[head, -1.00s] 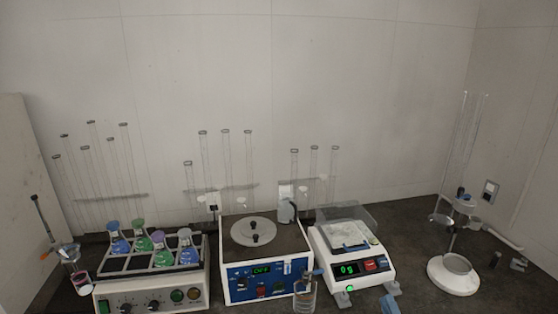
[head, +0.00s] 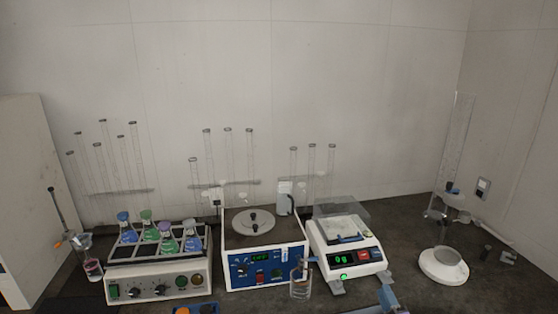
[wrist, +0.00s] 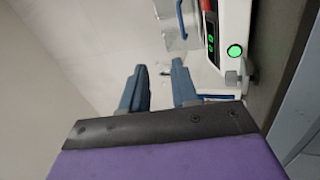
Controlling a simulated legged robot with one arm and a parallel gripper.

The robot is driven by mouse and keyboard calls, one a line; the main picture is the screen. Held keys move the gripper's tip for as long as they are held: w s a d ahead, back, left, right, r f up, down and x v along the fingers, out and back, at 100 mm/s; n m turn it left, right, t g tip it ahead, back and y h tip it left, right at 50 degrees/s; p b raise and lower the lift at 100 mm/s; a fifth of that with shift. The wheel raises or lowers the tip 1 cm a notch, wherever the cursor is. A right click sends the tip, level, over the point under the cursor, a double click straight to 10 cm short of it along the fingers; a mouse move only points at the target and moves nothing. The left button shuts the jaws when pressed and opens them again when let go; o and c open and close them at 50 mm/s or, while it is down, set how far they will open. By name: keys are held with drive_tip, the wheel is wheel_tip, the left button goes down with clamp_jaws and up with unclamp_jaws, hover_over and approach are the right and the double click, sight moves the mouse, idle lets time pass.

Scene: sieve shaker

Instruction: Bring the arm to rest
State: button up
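My gripper (wrist: 160,88) shows in the wrist view as two blue fingers with a clear gap between them. Nothing is held between the fingers. Beyond and to the right of them in that view stands the white balance (wrist: 235,25), with its green button and part of its display. In the head view a blue piece (head: 388,298) shows at the bottom edge, in front of the balance (head: 345,262); it looks like a part of my gripper, but most of the arm is out of view.
A shaker with colored flasks (head: 158,284) stands left, and a blue-fronted device with a round plate (head: 265,268) in the middle. A small glass bottle (head: 301,288) stands before it. A white-based stand (head: 444,266) is at right. Bare dark bench (head: 410,220) lies between balance and stand.

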drive_tip(key=w+a+r+m+g+h, duration=0.1)
drive_tip(key=w+a+r+m+g, duration=0.35)
drive_tip(key=w+r, duration=0.3)
drive_tip(key=s+a+r+m+g+h, duration=0.2)
drive_tip(key=s+a+r+m+g, duration=0.2)
drive_tip(key=s+a+r+g, duration=0.25)
drive_tip(key=s+a+r+m+g, duration=0.3)
drive_tip(key=s+g, duration=0.1)
drive_tip(key=s, duration=1.3)
drive_tip(key=s+a+r+m+g, duration=0.2)
drive_tip(key=s+a+m+g, duration=0.2)
drive_tip(key=s, duration=1.3)
drive_tip(key=s+a+r+m+g, duration=0.3)
drive_tip(key=s+a+g, duration=0.1)
drive_tip(key=s, duration=1.3)
drive_tip(key=shift+r+h, duration=0.3)
drive_tip(key=shift+h, duration=0.1)
